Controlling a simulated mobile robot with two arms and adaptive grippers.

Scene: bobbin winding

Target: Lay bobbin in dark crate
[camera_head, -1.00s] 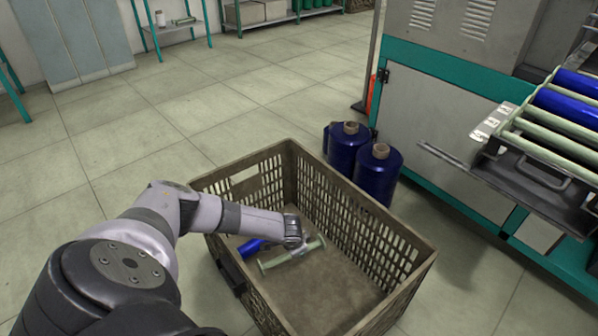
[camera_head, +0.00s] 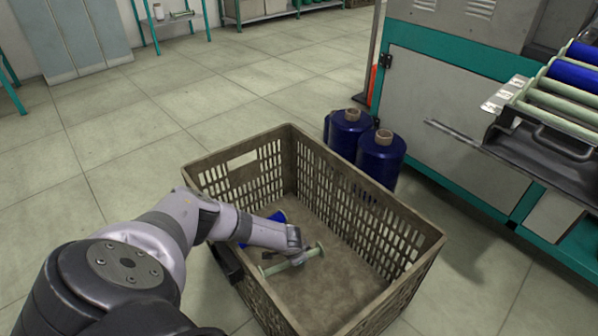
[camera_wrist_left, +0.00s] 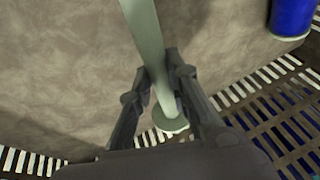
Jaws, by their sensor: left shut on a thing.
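A pale green, empty bobbin (camera_head: 308,255) with flanged ends is inside the dark crate (camera_head: 340,321), low over its floor. My left gripper (camera_head: 294,254) reaches down into the crate and is shut on the bobbin's shaft. The left wrist view shows the bobbin (camera_wrist_left: 145,30) between the two fingers (camera_wrist_left: 159,72), with one round flange just beyond them. I cannot tell whether the bobbin touches the crate floor. A blue wound bobbin (camera_head: 276,217) lies in the crate, partly hidden by my arm; it also shows in the left wrist view (camera_wrist_left: 291,16). My right gripper is not in view.
Blue film rolls (camera_head: 380,160) stand on the floor just behind the crate. A grey and teal machine (camera_head: 450,100) with a rack of blue rolls (camera_head: 572,75) is at the right. The right part of the crate floor is bare.

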